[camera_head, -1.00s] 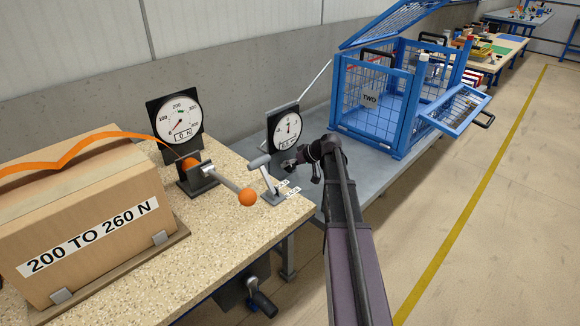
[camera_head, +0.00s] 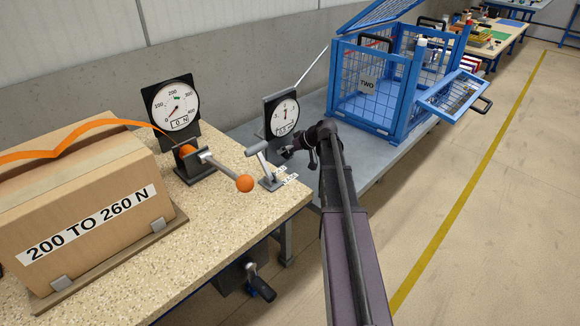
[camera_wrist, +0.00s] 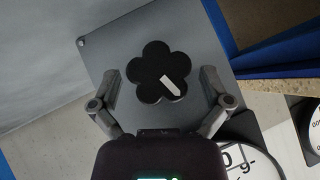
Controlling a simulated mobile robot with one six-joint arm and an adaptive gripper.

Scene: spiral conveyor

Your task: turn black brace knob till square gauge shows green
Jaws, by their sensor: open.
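The black lobed knob (camera_wrist: 158,72) with a white mark shows in the wrist view, in front of a grey plate (camera_wrist: 115,50). My gripper (camera_wrist: 160,74) is open, with one finger on each side of the knob. I cannot tell whether the fingers touch it. In the head view my gripper (camera_head: 288,152) is by the bench edge, below a dial on a dark square plate (camera_head: 283,115). Its needle points roughly upward; its small readout is unreadable. Another dial (camera_head: 175,106), on a black plate at left, reads 0 N. The knob is not clear in the head view.
An orange-ball lever (camera_head: 245,183) and a grey handle (camera_head: 257,149) stand left of my gripper. A box labelled 200 TO 260 N (camera_head: 85,195) is at left. A blue wire cage (camera_head: 372,90) stands behind at right. The floor at right is clear.

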